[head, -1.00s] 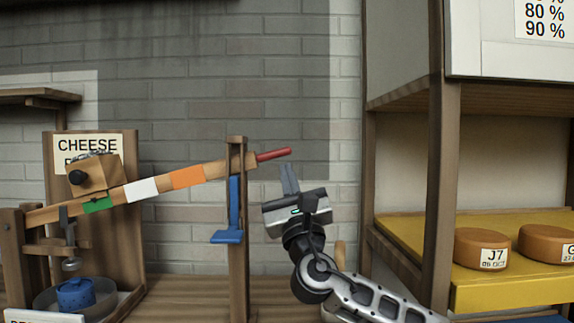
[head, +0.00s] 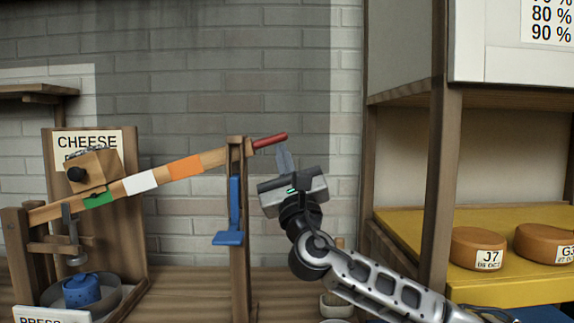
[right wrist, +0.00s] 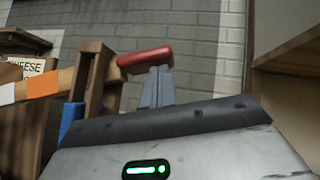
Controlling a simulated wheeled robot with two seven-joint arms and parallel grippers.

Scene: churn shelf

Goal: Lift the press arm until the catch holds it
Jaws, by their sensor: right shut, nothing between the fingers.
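The press arm (head: 213,158) is a wooden beam with green, white and orange bands, sloping up to the right to a red handle (head: 270,140). It passes through a slotted wooden post (head: 238,262) carrying a blue catch (head: 234,205). Whether the catch touches the arm I cannot tell. My right gripper (head: 284,158) is shut and empty, its fingers pointing up just under the red handle. In the right wrist view the fingertips (right wrist: 157,72) meet the underside of the handle (right wrist: 145,60), seemingly touching it. My left gripper is not in view.
A blue pot (head: 82,290) sits in a grey basin (head: 112,296) under the press. At right, a shelf (head: 400,222) holds cheese wheels (head: 478,248), its upright (head: 440,200) close to my right arm. A small cup (head: 337,305) stands behind my forearm.

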